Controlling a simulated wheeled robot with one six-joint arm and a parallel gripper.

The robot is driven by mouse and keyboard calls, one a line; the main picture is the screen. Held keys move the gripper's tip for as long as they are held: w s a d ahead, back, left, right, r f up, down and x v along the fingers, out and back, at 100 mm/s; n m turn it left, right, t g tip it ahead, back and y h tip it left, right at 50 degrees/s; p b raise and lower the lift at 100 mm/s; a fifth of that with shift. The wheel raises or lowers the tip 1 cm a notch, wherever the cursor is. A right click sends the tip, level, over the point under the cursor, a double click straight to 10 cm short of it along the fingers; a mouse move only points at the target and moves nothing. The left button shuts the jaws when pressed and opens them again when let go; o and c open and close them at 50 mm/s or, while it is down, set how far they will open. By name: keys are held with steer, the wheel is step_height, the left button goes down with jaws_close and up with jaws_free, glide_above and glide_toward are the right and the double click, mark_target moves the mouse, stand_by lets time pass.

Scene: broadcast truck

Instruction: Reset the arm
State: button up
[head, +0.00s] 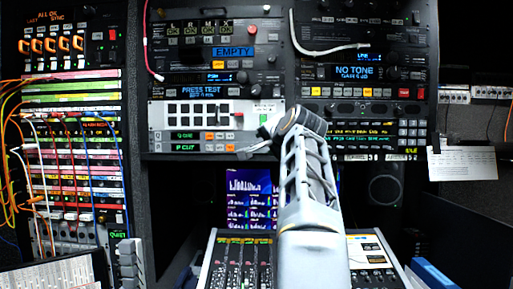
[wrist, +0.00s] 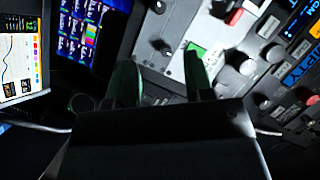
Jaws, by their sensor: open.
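My arm rises from the bottom middle of the head view, and its grey links end in front of the equipment rack. My gripper (head: 262,136) is at the end of it, small and partly hidden by the wrist, in front of the lower right part of a white panel with black square buttons (head: 196,114). In the wrist view two dark fingers (wrist: 160,78) stand apart with nothing seen between them. A green and white square (wrist: 196,50) shows just beyond the right finger. I cannot tell whether that finger touches the panel.
A patch bay with coloured cables (head: 75,160) stands at the left. A lit screen (head: 250,195) and a mixing desk (head: 238,265) lie below and behind my arm. A paper sheet (head: 462,163) hangs at the right. A red knob (wrist: 235,16) shows in the wrist view.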

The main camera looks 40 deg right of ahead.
steer(key=w+a+f+n+g+y, duration=0.2)
steer(key=a+f+n+y, duration=0.15)
steer(key=a+f, duration=0.6)
steer(key=w+a+f+n+g+y, duration=0.2)
steer(key=a+f+n, duration=0.2)
steer(key=a+f, duration=0.55)
steer(key=s+a+f+n+g, duration=0.2)
steer(key=s+a+f+n, duration=0.1)
steer(key=f, duration=0.5)
steer(key=s+a+f+n+g, duration=0.2)
steer(key=s+a+f, duration=0.2)
steer(key=f, duration=0.5)
steer(key=s+a+f+n+g, duration=0.2)
steer(key=s+f, duration=0.4)
steer(key=f, duration=0.3)
steer(key=shift+s+a+n+y, duration=0.45)
steer(key=shift+a+n, duration=0.4)
steer(key=shift+a, duration=0.3)
steer(key=shift+f, duration=0.1)
